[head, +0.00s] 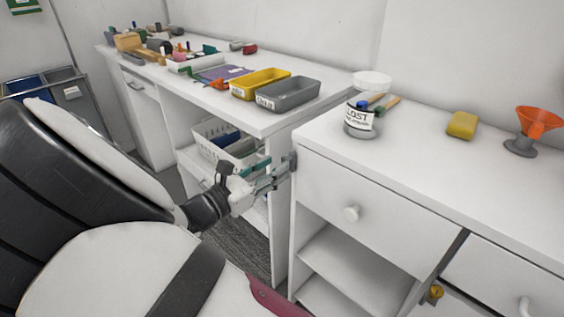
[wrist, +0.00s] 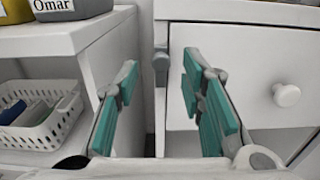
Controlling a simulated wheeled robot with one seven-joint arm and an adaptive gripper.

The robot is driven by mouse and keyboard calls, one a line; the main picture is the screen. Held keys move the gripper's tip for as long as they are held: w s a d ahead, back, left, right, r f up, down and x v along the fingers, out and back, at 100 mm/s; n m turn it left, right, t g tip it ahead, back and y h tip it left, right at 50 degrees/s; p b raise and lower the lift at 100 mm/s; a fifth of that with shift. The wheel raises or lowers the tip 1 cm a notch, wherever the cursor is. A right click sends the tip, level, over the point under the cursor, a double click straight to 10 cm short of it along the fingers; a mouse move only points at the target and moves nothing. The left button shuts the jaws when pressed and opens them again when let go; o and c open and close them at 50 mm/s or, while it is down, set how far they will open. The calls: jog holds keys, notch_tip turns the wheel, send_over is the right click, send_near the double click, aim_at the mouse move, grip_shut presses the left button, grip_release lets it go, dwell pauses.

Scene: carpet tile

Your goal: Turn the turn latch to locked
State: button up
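A small dark grey latch-like piece (wrist: 160,64) sits upright at the left front edge of the white drawer cabinet, beside the gap to the neighbouring unit. In the head view it appears as a grey bit (head: 291,161) just beyond my fingertips. My gripper (wrist: 160,80) is open and empty, its teal-padded fingers on either side of this piece in the picture. Contact is not visible. In the head view my gripper (head: 268,177) is in front of the cabinet's left edge. I cannot tell whether the piece is locked.
A white drawer knob (head: 351,213) is to the right. A brass fitting (head: 434,293) sits low on the cabinet at right. A white basket (wrist: 42,115) stands on the left unit's shelf. A labelled jar (head: 359,120), yellow block (head: 462,125) and orange funnel (head: 538,122) stand on top.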

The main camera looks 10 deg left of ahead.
jog(key=shift+x, duration=1.75)
grip_shut()
